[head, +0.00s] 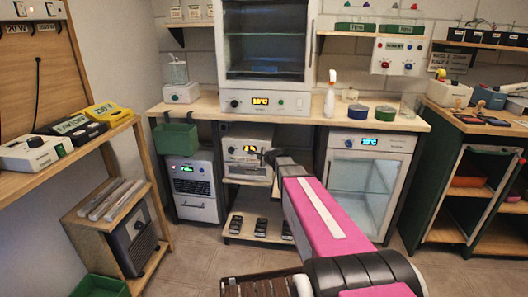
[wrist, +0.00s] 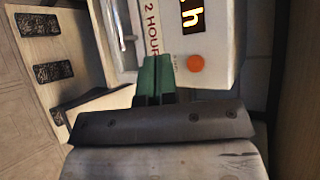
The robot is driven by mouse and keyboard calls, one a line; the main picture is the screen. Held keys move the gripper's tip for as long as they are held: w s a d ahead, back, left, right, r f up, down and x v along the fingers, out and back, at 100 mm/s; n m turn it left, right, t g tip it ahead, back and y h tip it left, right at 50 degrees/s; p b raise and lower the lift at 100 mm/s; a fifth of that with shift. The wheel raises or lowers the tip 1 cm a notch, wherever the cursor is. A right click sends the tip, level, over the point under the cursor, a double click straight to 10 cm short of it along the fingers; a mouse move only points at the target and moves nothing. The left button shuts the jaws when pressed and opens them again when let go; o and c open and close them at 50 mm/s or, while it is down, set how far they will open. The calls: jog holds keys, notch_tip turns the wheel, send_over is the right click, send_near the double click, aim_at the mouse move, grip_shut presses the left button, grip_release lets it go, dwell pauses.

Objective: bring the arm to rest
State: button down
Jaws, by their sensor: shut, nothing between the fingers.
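My arm (head: 322,212) reaches forward from the bottom right in the head view, pink with a pale stripe. My gripper (wrist: 154,76) shows in the wrist view with its green fingers together and nothing between them. The fingers point at the front of a white device (wrist: 215,68) with an orange button (wrist: 195,63), a lit display (wrist: 193,14) and red "2 HOUR" lettering. In the head view this device (head: 236,165) stands on a shelf below the counter, and the arm's far end covers part of its right side. Whether the fingers touch it cannot be told.
Several small black trays (head: 261,227) lie on the low shelf under the device. A wooden counter (head: 300,112) runs above, with a glass-fronted cabinet (head: 368,170) to the right. Bare floor (head: 205,262) shows in front.

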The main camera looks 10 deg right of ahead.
jog(key=s+a+f+n+g, duration=0.25)
jog(key=s+n, duration=0.25)
jog(key=s, duration=0.4)
jog(key=s+a+f+n+g, duration=0.1)
jog(key=s+f+n+g, duration=0.35)
jog(key=s, duration=0.45)
jog(key=s+d+f+n+g+h, duration=0.1)
jog(key=s+n, duration=0.3)
jog(key=s, duration=0.4)
jog(key=s+d+f+n+g+h, duration=0.1)
jog(key=s+d+n+g+h, duration=0.2)
jog(key=s, duration=0.6)
jog(key=shift+s+d+f+n+g+h, duration=0.15)
jog(key=shift+f+n+g+h, duration=0.1)
jog(key=shift+n+g+h, duration=0.2)
